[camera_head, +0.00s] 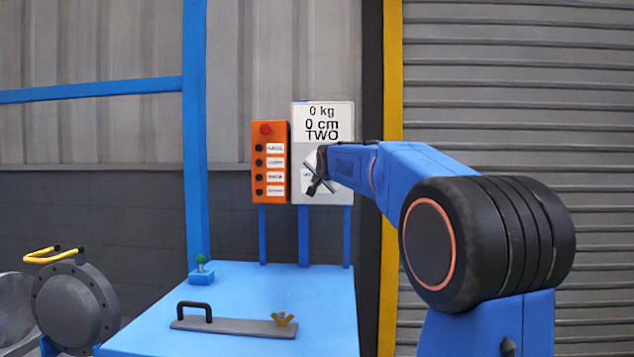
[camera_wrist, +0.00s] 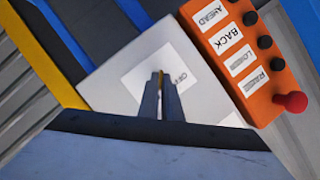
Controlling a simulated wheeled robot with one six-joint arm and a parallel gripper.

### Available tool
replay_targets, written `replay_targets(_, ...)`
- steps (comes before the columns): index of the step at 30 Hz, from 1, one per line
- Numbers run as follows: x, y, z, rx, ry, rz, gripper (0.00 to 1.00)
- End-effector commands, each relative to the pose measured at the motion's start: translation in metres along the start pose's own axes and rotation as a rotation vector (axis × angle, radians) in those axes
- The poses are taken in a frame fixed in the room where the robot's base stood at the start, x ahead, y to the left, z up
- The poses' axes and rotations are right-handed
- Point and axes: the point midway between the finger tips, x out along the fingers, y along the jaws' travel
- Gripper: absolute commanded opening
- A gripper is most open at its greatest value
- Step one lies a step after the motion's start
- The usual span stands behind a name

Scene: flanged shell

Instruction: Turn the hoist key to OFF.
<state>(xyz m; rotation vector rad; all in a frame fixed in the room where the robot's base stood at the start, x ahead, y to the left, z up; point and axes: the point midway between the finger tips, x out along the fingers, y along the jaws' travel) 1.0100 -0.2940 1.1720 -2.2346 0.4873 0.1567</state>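The grey control box (camera_head: 323,195) stands on blue posts, with a display reading 0 kg, 0 cm, TWO. My gripper (camera_head: 318,182) is at the box's lower front and covers much of the white label there. In the wrist view my gripper (camera_wrist: 161,78) has its two fingers close together over the white key label (camera_wrist: 138,78). The word OFF is readable on the label beside the fingers. The key's exact angle is hard to tell.
An orange button box (camera_head: 269,160) with a red knob adjoins the grey box at left. Below is a blue table (camera_head: 240,276) holding a grey plate (camera_head: 235,325) with a black handle and a brass wing nut. A round flange (camera_head: 75,305) stands at far left.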

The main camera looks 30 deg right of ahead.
Motion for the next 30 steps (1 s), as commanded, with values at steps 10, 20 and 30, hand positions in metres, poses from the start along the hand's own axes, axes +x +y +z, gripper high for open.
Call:
replay_targets(10,-0.0001,-0.0011,0.0003,-0.06,0.0,0.024,0.0)
replay_targets(20,0.0003,-0.0036,0.0016,-0.285,-0.002,0.118,0.0)
replay_targets(30,0.0008,-0.0062,0.0028,-0.585,-0.001,0.242,0.0)
